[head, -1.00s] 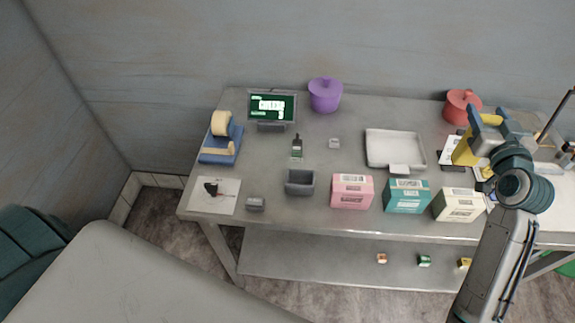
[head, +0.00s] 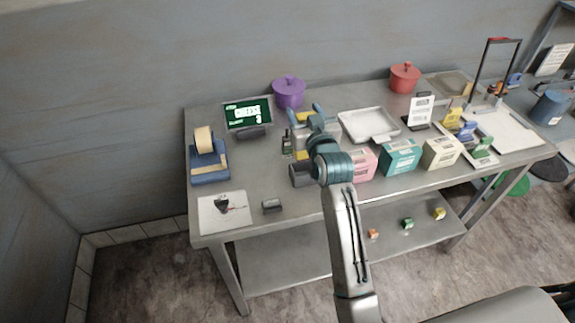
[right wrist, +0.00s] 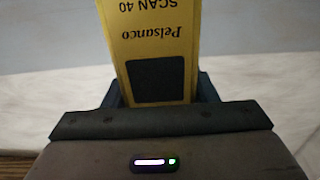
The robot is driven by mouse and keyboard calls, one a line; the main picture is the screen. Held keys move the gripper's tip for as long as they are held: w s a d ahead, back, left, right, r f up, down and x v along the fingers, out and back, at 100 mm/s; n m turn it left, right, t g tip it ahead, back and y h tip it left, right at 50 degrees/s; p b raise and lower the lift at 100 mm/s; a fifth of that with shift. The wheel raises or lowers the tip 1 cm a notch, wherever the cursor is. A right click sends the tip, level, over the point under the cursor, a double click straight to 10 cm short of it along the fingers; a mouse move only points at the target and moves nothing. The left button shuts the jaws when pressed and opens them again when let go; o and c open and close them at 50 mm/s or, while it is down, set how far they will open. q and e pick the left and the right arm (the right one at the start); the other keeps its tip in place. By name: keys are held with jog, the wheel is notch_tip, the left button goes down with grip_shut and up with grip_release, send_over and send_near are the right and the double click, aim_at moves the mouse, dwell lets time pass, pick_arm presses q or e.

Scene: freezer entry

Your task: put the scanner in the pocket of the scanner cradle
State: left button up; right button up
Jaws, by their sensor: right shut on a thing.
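My right gripper (head: 312,118) is shut on a yellow scanner (right wrist: 152,30), held above the table's middle in the head view. The right wrist view shows the scanner's yellow face with the upside-down words "SCAN 40" and "Pelsanco" and a dark square. In the head view only bits of yellow (head: 303,117) show between the teal fingers. The likely scanner cradle is an open dark grey box (head: 297,175) on the table below and left of the gripper. My right wrist partly hides it, and its pocket is hard to see. My left gripper is not in view.
A pink box (head: 363,164) stands just right of my wrist, with teal (head: 399,157) and cream (head: 440,152) boxes beyond. A white tray (head: 346,124), a screen (head: 247,114) and a purple pot (head: 288,92) stand behind. A small grey block (head: 272,206) lies at the front left.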

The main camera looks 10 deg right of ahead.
jog(key=f, duration=0.3)
jog(key=f+p, duration=0.1)
jog(key=shift+d+f, duration=0.25)
jog(key=shift+d, duration=0.15)
jog(key=f, duration=0.2)
jog(key=f+p, duration=0.1)
jog(key=shift+a+f, duration=0.2)
jog(key=shift+f, duration=0.15)
jog(key=shift+d+f, duration=0.1)
jog(key=shift+f, duration=0.1)
jog(key=o, duration=1)
jog(key=shift+f, duration=0.2)
jog(key=o, duration=0.4)
jog(key=shift+r, duration=0.2)
